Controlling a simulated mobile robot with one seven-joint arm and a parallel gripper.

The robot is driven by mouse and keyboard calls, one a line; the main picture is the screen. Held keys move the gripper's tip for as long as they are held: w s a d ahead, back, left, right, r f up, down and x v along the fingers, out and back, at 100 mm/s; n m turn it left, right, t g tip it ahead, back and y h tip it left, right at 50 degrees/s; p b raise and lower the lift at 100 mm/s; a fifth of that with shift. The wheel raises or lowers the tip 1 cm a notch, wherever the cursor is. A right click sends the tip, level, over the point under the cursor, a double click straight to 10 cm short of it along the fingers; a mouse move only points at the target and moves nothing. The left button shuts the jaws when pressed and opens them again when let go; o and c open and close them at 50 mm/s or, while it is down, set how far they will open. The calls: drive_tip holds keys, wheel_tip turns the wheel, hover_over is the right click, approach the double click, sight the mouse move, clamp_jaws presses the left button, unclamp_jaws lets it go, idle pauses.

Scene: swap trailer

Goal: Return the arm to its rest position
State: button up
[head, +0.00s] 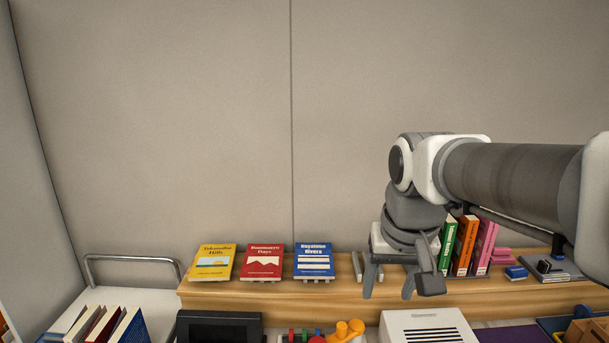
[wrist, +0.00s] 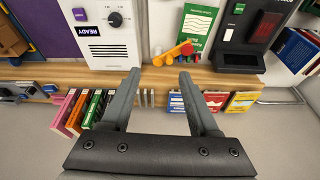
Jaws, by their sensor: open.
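My gripper (head: 397,290) hangs pointing down over the wooden shelf in the head view, with its jaws apart. In the wrist view my gripper (wrist: 160,78) shows two separated fingers with nothing held between them. My arm reaches in from the right edge of the head view, and its upper links hang above the shelf. Behind and right of the gripper, green, orange and pink books (head: 463,245) stand upright.
Yellow (head: 212,263), red (head: 262,262) and blue (head: 314,261) books lean face-out on the wooden shelf (head: 225,291). A white device (head: 427,326), a dark device (head: 218,328) and toys (head: 345,331) sit in front. A metal rail (head: 130,259) is at left. The wall above is bare.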

drive_tip(key=s+d+f+t, duration=0.1)
drive_tip(key=s+f+t, duration=0.1)
drive_tip(key=s, duration=0.9)
drive_tip(key=shift+s+d+f+n, duration=0.15)
drive_tip(key=shift+s+f+n, duration=0.25)
drive_tip(key=shift+f, duration=0.15)
idle(1.2)
